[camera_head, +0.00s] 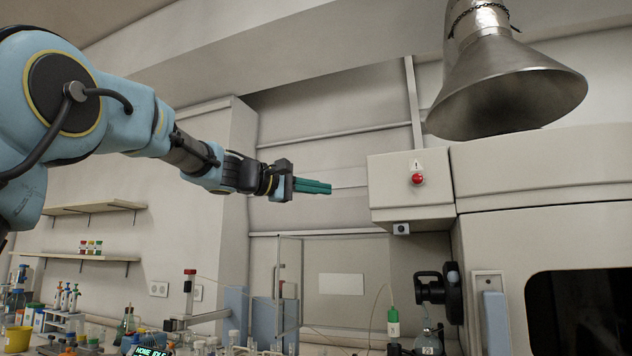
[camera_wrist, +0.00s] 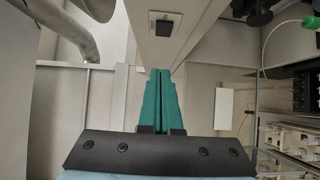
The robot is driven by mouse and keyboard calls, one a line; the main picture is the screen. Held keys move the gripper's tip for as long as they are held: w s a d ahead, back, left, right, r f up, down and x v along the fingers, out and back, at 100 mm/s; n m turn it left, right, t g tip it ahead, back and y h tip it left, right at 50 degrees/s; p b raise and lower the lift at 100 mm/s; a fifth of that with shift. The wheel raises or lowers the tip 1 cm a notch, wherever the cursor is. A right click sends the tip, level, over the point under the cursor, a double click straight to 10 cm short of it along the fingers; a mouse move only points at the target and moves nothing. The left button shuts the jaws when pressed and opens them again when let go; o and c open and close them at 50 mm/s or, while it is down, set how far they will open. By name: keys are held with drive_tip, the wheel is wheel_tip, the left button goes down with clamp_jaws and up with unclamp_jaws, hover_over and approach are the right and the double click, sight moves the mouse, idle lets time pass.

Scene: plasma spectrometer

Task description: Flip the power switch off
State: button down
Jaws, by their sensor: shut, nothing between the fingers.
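A pale wall box (camera_head: 390,200) with a red button (camera_head: 418,179) and a warning label stands out right of my gripper in the head view. The closed fingers also show in the wrist view (camera_wrist: 160,75).
A metal exhaust hood (camera_head: 510,90) hangs above the large pale instrument (camera_head: 540,180) at the right. Below are a glass-fronted enclosure (camera_head: 340,285), a black device (camera_head: 438,290) and a bench crowded with bottles. The space between fingertips and box looks clear.

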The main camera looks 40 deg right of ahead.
drive_tip(key=s+d+p, duration=0.3)
drive_tip(key=d, duration=0.5)
drive_tip(key=shift+s+p, duration=0.15)
drive_tip(key=shift+p, duration=0.25)
drive_tip(key=shift+d, duration=0.15)
